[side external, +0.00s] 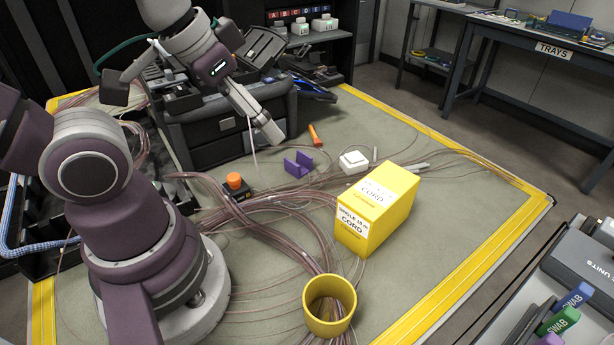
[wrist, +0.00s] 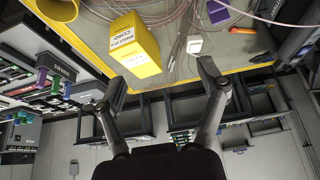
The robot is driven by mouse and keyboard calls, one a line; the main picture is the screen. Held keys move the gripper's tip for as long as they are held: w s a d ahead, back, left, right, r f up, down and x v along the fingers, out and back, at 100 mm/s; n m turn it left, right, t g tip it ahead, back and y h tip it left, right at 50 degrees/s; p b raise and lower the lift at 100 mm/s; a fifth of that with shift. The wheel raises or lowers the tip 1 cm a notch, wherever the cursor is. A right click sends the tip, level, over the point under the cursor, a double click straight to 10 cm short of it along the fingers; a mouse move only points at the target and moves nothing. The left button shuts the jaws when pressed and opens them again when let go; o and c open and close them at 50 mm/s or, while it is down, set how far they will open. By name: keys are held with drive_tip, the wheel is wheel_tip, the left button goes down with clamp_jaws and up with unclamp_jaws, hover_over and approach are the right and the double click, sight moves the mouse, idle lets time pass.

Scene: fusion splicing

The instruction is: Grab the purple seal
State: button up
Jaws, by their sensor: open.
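The purple seal (side external: 298,163) stands on the grey-green mat, a small bracket-like piece with two raised ends. In the wrist view it shows at the top edge (wrist: 218,12), partly cut off. My gripper (side external: 268,130) is up and to the left of the seal in the side view, apart from it. In the wrist view my gripper (wrist: 160,80) has its two fingers spread wide with nothing between them. The seal lies beyond the right finger there.
A yellow cord box (side external: 378,210) and yellow cup (side external: 329,305) stand on the mat. A white block (side external: 354,161) and orange piece (side external: 315,135) are near the seal. An orange-topped black item (side external: 236,185) and loose cables lie left. A dark case (side external: 225,125) stands behind.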

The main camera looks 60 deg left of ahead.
drive_tip(key=m+g, duration=0.6)
drive_tip(key=m, duration=1)
hover_over(298, 159)
drive_tip(key=s+d, duration=0.1)
wheel_tip(298, 159, down, 10)
drive_tip(key=f, duration=1)
drive_tip(key=shift+d+f, duration=0.15)
drive_tip(key=shift+d, duration=0.2)
drive_tip(key=c, duration=1.2)
